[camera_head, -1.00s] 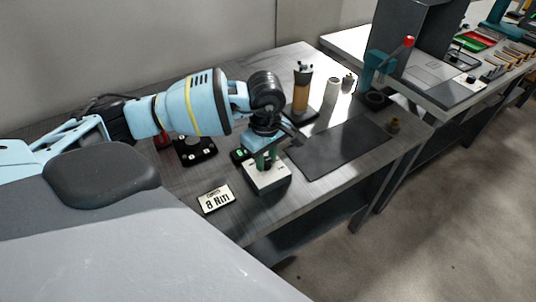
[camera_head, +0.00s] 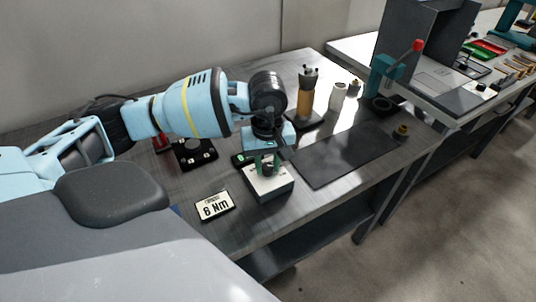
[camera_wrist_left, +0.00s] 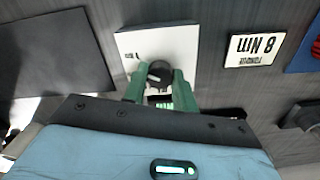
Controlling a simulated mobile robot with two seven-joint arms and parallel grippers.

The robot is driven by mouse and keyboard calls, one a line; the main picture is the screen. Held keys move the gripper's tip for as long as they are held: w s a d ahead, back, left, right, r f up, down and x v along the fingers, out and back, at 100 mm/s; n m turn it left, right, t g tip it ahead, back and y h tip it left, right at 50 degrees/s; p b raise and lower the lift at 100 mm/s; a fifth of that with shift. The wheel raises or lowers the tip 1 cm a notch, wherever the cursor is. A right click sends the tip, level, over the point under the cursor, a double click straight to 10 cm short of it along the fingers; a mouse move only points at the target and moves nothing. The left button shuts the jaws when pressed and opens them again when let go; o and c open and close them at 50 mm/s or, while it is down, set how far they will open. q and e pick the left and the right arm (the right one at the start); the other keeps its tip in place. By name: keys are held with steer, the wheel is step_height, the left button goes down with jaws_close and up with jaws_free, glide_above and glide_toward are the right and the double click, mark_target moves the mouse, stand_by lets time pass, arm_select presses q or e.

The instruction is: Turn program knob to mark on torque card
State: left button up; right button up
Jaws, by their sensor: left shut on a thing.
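The program knob (camera_wrist_left: 160,74) is a small dark round knob on top of a white-topped box (camera_head: 275,187) near the front edge of the bench. My left gripper (camera_head: 265,166) points down over the box, and its green fingers are shut on the knob from both sides. The fingers and the knob also show in the left wrist view. The markings on the box are mostly too small to read. My right gripper is not in view.
A dark mat (camera_head: 345,152) lies right of the box. Behind it stand an orange-brown tool (camera_head: 307,98) and a pale cylinder (camera_head: 338,97). A black unit (camera_head: 194,153) sits behind the card. A teal press with a red knob (camera_head: 418,46) stands at the right.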

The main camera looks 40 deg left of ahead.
mark_target(268, 166)
arm_select(q)
steer(key=o, duration=1)
steer(key=shift+c, duration=0.2)
steer(key=shift+r, duration=3.9)
